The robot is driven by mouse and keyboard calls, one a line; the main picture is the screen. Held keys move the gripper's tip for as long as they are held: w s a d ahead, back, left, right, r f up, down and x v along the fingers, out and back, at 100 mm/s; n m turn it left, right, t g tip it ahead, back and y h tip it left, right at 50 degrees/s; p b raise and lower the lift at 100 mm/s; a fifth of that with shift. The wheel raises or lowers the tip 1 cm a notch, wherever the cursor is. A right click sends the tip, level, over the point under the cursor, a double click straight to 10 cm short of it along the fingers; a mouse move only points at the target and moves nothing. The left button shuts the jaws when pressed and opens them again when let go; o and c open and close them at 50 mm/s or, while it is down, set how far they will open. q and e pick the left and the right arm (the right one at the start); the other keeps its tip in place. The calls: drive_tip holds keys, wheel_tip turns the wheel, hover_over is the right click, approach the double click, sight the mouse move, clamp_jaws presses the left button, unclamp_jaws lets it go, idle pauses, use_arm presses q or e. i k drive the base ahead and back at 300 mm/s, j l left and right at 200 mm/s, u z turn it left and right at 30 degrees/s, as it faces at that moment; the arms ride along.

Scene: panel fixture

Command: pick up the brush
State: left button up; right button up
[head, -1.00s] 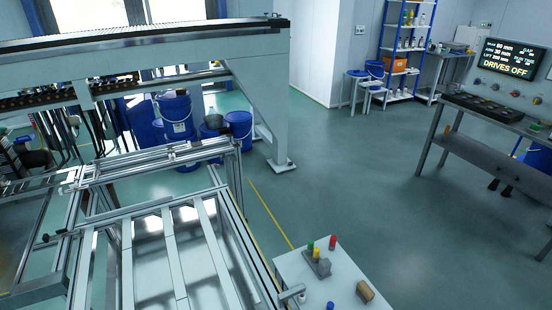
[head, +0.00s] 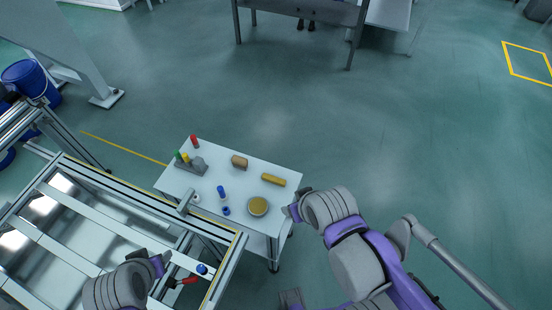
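A small white table (head: 215,152) holds several small items. A tan-brown block (head: 239,161) lies near its middle and looks most like the brush, but bristles are too small to make out. A yellow bar-shaped piece (head: 273,180) lies to its right. My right gripper (head: 291,212) is at the table's right edge, close to a round tin with yellow contents (head: 258,206) and apart from the block. My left gripper (head: 162,262) is low over the metal frame, near a red-handled item (head: 183,281). The fingers of both are small and partly hidden by the arms.
A grey holder (head: 190,167) with green and yellow pieces, a red cylinder (head: 194,141), a blue bottle (head: 221,192) and a white ring (head: 196,197) share the table. The aluminium frame (head: 110,225) stands left of it.

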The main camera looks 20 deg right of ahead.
sight(239, 162)
drive_tip(key=z, duration=0.35)
drive_tip(key=k+l, duration=0.1)
drive_tip(key=l, duration=0.25)
drive_tip(key=l+u, duration=0.1)
drive_tip(key=l, duration=0.25)
drive_tip(key=k+l, duration=0.15)
drive_tip(key=l, duration=0.25)
drive_tip(key=k+l, duration=0.1)
drive_tip(key=l, duration=0.25)
drive_tip(key=i+l+u, duration=0.1)
drive_tip(key=l, duration=0.25)
drive_tip(key=i+l+u, duration=0.1)
drive_tip(key=l, duration=0.25)
drive_tip(key=i+l, duration=0.15)
drive_tip(key=l, duration=0.2)
drive_tip(key=i+u, duration=0.25)
drive_tip(key=i, duration=0.6)
